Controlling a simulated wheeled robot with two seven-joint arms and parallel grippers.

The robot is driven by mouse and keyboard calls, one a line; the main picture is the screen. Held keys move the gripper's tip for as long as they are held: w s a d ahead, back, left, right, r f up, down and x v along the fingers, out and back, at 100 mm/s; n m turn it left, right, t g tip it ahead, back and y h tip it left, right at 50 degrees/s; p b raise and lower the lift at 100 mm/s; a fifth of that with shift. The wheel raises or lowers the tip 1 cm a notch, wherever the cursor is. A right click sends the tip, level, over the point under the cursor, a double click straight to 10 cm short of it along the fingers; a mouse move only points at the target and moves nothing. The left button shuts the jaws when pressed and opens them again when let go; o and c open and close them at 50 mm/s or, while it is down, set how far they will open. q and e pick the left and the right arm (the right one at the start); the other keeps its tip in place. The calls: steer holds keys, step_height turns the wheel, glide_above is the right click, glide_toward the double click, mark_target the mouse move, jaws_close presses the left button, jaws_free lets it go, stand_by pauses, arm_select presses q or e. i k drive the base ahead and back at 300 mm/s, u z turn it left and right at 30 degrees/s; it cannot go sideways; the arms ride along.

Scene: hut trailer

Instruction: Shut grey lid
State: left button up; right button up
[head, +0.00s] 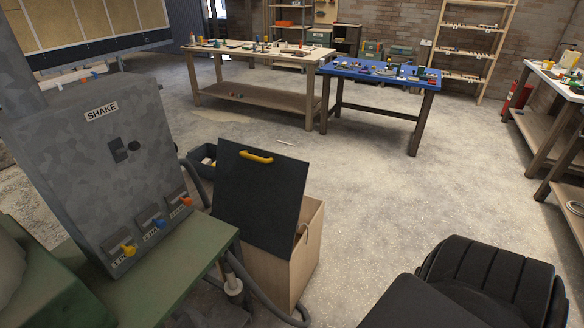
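The grey lid (258,197) is a dark flat panel with a yellow handle (257,157) near its top edge. It stands raised and tilted at a wooden box (283,268), left of the picture's middle. Part of the box's right side and front show below the lid. The lid hides most of the box's opening, and a small brownish thing shows at its right edge. Neither of my grippers is in view.
A grey metal cabinet marked SHAKE (115,165) stands on a green bench (170,272) left of the box. A hose runs by the box's base. A dark bin (203,158) sits behind the lid. Open floor (390,190) lies right of the box, before a blue-topped table (352,71).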

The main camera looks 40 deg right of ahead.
mark_target(258, 192)
steer(key=z, duration=2.45)
steer(key=i, duration=1)
steer(key=u, duration=3.15)
